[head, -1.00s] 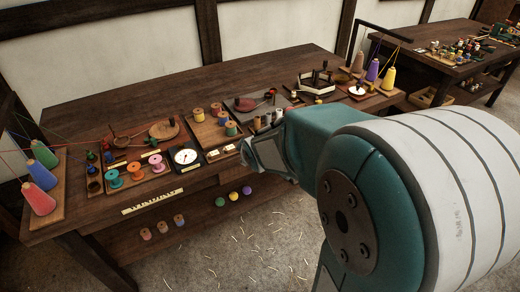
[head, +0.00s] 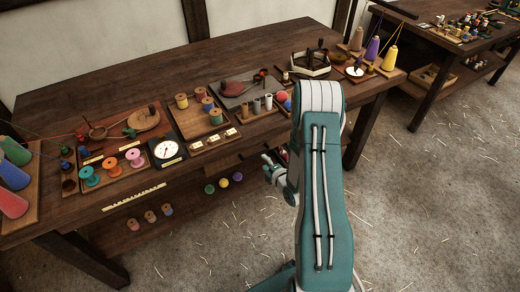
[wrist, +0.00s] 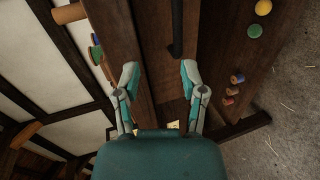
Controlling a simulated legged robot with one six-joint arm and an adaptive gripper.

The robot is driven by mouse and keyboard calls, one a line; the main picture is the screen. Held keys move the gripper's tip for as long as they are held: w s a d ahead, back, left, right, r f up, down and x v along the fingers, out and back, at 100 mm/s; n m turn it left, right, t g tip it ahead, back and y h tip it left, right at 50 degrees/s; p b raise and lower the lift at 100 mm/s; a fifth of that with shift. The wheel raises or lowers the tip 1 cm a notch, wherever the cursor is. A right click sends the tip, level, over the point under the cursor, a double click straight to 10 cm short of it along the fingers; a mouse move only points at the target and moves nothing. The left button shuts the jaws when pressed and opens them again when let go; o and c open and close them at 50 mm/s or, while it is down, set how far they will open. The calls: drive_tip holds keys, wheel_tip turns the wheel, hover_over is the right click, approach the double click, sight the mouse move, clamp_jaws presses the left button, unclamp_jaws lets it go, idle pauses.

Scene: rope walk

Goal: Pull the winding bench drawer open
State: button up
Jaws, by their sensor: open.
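The winding bench (head: 240,50) is a long dark wooden table on the left in the head view. My gripper (head: 268,163) is in front of its front edge, below the top, with fingers apart and nothing between them. In the wrist view, which is turned sideways, my gripper (wrist: 160,76) is open and faces the bench front. A dark bar (wrist: 177,28) lies beyond the fingertips, nearly in line with the gap between them. It looks like a handle, but I cannot be sure. I cannot make out the drawer's outline; my arm hides part of the front in the head view.
The bench top holds spools, cones, a round dial (head: 167,150) and trays. A lower shelf (head: 120,238) carries small spools and coloured balls (head: 223,182). A second table (head: 450,30) stands at the back right. The straw-strewn floor (head: 430,210) in front is clear.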

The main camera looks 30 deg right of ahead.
sight(257, 154)
drive_tip(key=shift+n+t, duration=0.3)
drive_tip(key=shift+t, duration=0.2)
drive_tip(key=w+f, duration=0.4)
drive_tip(key=shift+w+d+f, duration=0.15)
drive_tip(key=shift+w+d, duration=0.05)
drive_tip(key=shift+d, duration=0.05)
drive_tip(key=x, duration=0.3)
drive_tip(key=d+x, duration=0.1)
drive_tip(key=shift+w+f, duration=0.15)
drive_tip(key=shift+w, duration=0.15)
drive_tip(key=shift+w+a, duration=0.2)
drive_tip(key=shift+a, duration=0.1)
clamp_jaws()
